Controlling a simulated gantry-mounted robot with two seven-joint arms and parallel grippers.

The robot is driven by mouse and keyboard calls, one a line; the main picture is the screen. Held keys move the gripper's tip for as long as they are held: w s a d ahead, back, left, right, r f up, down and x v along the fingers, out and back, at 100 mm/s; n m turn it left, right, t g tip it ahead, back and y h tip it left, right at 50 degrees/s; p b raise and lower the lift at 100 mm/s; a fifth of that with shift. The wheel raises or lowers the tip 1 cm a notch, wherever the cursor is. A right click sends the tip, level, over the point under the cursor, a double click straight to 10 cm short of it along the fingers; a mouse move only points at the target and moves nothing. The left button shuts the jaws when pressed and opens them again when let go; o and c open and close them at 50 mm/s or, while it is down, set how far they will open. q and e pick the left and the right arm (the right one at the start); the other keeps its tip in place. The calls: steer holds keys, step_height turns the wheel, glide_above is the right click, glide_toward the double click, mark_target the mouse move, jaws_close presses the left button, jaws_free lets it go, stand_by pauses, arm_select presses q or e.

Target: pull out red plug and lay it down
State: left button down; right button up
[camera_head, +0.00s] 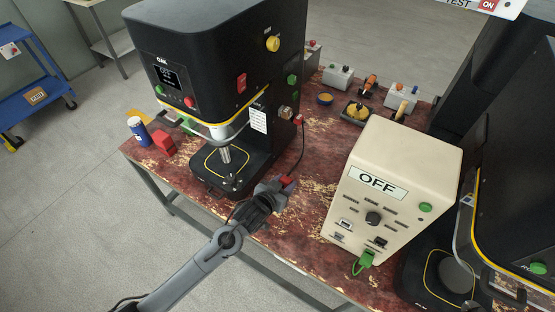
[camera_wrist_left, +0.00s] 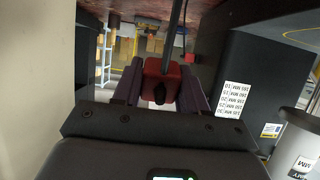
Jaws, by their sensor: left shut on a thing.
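The red plug (camera_head: 287,181) is between the fingers of my left gripper (camera_head: 281,186), which is shut on it. In the left wrist view the red plug (camera_wrist_left: 161,82) sits between both fingers, with its dark cable running up and away. In the head view the cable (camera_head: 302,150) rises to the side of the black press (camera_head: 215,60). The plug is beside the press's base, over the worn red table (camera_head: 300,215); I cannot tell whether it touches the table. My right gripper is not in view.
A cream box (camera_head: 410,170) marked OFF stands to the right, with a green plug (camera_head: 364,262) low on its front. A red block (camera_head: 164,143) and a blue can (camera_head: 138,131) stand at left.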

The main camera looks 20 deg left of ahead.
arm_select(q)
steer(key=g+b, duration=0.1)
steer(key=b, duration=0.3)
glide_above(283, 219)
step_height(283, 219, down, 9)
step_height(283, 219, down, 6)
steer(key=b, duration=0.7)
steer(key=shift+d+f+b, duration=0.1)
steer(key=shift+f+b, duration=0.1)
steer(key=shift+b, duration=0.15)
steer(key=c, duration=0.5)
jaws_free()
steer(key=shift+r, duration=0.1)
steer(key=shift+s+r, duration=0.2)
steer(key=shift+s, duration=0.1)
steer(key=p+v, duration=0.3)
steer(key=v, duration=0.5)
steer(key=shift+s+r, duration=0.2)
steer(key=shift+s, duration=0.15)
steer(key=shift+s+r, duration=0.25)
steer(key=shift+s, duration=0.3)
